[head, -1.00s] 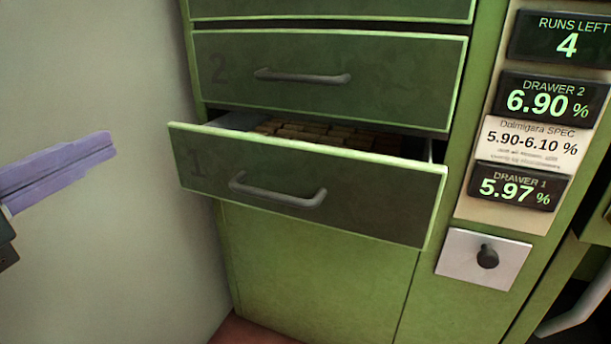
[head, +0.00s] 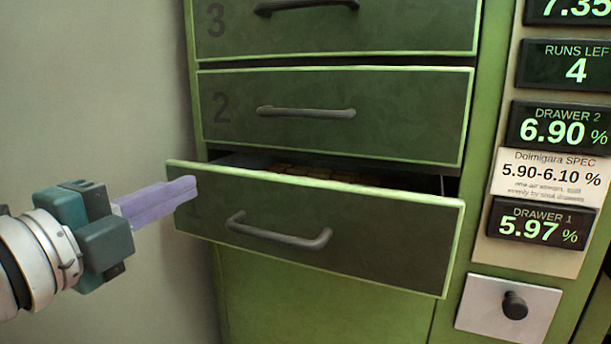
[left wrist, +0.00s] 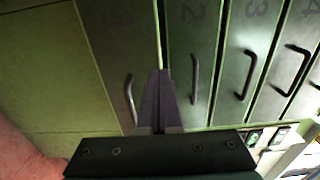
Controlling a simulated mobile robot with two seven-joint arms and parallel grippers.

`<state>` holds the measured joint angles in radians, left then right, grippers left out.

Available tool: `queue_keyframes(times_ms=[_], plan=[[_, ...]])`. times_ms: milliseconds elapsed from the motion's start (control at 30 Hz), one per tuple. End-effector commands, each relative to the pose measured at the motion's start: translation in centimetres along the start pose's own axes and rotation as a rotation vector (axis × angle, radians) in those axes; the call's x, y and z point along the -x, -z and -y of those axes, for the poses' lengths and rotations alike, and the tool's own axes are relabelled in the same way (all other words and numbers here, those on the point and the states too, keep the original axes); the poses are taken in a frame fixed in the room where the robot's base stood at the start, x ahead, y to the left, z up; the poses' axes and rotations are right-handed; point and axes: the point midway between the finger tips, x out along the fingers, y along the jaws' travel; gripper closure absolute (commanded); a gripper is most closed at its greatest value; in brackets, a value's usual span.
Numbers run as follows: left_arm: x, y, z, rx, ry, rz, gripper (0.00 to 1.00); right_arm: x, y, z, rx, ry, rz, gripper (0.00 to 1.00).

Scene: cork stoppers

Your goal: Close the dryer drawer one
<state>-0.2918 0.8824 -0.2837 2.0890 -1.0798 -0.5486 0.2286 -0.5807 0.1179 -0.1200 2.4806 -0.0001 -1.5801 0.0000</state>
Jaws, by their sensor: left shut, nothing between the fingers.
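Dryer drawer one (head: 350,236) is pulled partly out of the green cabinet, with a bar handle (head: 278,234) on its front. A dark gap shows above its front, and a few brown corks (head: 318,174) are just visible inside. My left gripper (head: 190,188) is shut and empty, its purple fingers at the left end of the drawer front in the head view; I cannot tell whether they touch it. In the left wrist view the shut fingers (left wrist: 160,80) overlap the drawer one front (left wrist: 120,60). My right gripper is in neither view.
Drawer two (head: 400,115) and drawer three (head: 410,22) above look shut. Displays on the right read 6.90 % for drawer 2 (head: 558,128) and 5.97 % for drawer 1 (head: 540,224). A black knob (head: 514,305) sits below. A pale wall (head: 90,90) is left.

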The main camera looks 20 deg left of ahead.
Motion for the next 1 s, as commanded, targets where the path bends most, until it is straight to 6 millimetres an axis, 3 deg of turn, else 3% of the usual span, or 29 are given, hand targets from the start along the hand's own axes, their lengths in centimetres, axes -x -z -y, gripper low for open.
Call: queue_keyframes(times_ms=[200, 400, 1000], plan=[[-3.1, 0.0, 0.0, -0.001, 0.004, 0.001, 1.00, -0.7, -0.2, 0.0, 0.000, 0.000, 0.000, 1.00], [-4.8, 0.0, 0.0, 0.000, 0.001, 0.001, 1.00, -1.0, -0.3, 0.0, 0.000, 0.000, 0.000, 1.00], [-6.1, -0.1, 0.0, 0.001, 0.001, 0.003, 1.00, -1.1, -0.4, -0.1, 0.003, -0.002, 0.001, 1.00]])
